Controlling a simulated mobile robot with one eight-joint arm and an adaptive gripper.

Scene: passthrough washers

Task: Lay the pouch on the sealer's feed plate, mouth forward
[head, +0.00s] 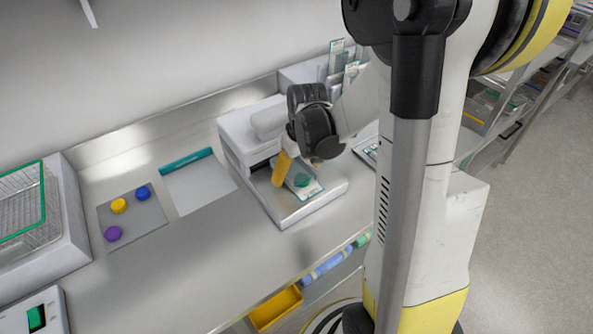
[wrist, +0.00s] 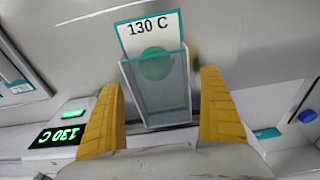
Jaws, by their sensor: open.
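The pouch (wrist: 155,100) is clear grey with teal edges. A round green piece (wrist: 155,63) shows in it, and a white part marked "130 C" (wrist: 150,28) stands out at its far end. In the head view the pouch (head: 304,186) appears to lie on the feed plate (head: 293,214) of the white sealer (head: 235,135). The sealer's green display (wrist: 60,136) reads 130 C. My gripper (wrist: 162,85) is open, its yellow fingers apart on either side of the pouch. In the head view my gripper (head: 288,170) is over the plate and partly hides the pouch.
Left of the sealer lie a grey sheet with a teal edge (head: 200,190) and a mat (head: 140,232) with yellow, blue and purple discs. A wire basket (head: 28,210) stands far left. A yellow bin (head: 275,308) is below the counter's front edge. Upright pouches (head: 340,62) stand behind.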

